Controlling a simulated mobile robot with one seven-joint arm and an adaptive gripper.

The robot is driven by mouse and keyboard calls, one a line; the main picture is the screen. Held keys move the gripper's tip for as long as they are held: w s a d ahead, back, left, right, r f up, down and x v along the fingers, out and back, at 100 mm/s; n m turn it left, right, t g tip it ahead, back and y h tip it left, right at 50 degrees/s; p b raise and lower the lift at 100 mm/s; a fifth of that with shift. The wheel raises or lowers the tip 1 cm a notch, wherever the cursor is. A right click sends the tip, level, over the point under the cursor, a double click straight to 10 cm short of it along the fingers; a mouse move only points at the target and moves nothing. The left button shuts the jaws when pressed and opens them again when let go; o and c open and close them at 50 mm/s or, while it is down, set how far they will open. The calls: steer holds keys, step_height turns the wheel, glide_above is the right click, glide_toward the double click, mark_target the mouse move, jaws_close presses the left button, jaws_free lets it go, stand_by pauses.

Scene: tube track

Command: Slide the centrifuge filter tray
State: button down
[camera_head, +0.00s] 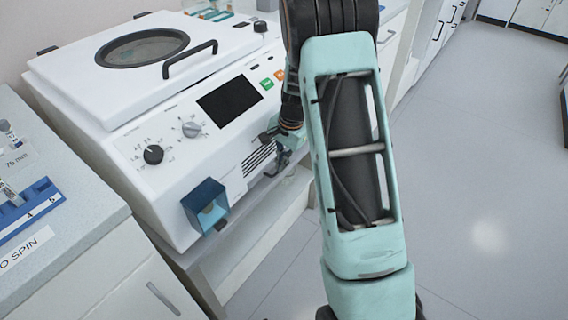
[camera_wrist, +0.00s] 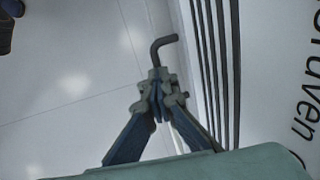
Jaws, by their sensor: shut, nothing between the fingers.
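The white centrifuge (camera_head: 175,135) stands on a bench, with a vent grille (camera_head: 258,158) low on its front. A dark blue box-like part (camera_head: 205,206) sticks out at its lower front left; I cannot tell whether this is the filter tray. My gripper (camera_head: 284,160) is in front of the centrifuge, just right of the grille and apart from the blue part. In the wrist view my gripper (camera_wrist: 157,88) is shut with nothing held. A dark bent hook (camera_wrist: 162,45) shows at its fingertips; I cannot tell what it is fixed to. The grille slots (camera_wrist: 222,70) run beside it.
A grey counter (camera_head: 85,215) with a blue rack (camera_head: 30,212) stands at the left. A raised bar handle (camera_head: 190,60) is on the centrifuge lid. The floor (camera_head: 480,170) to the right is clear. My arm hides part of the centrifuge's right side.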

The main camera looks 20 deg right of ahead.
steer(key=shift+a+f, duration=0.15)
steer(key=shift+a, duration=0.15)
steer(key=c, duration=2.1)
jaws_free()
steer(key=shift+w+f, duration=0.1)
steer(key=shift+r, duration=0.2)
steer(key=shift+r, duration=0.35)
step_height(320, 180, up, 11)
steer(key=s+d, duration=0.1)
steer(key=shift+s+d, duration=0.25)
steer(key=shift+s, duration=0.05)
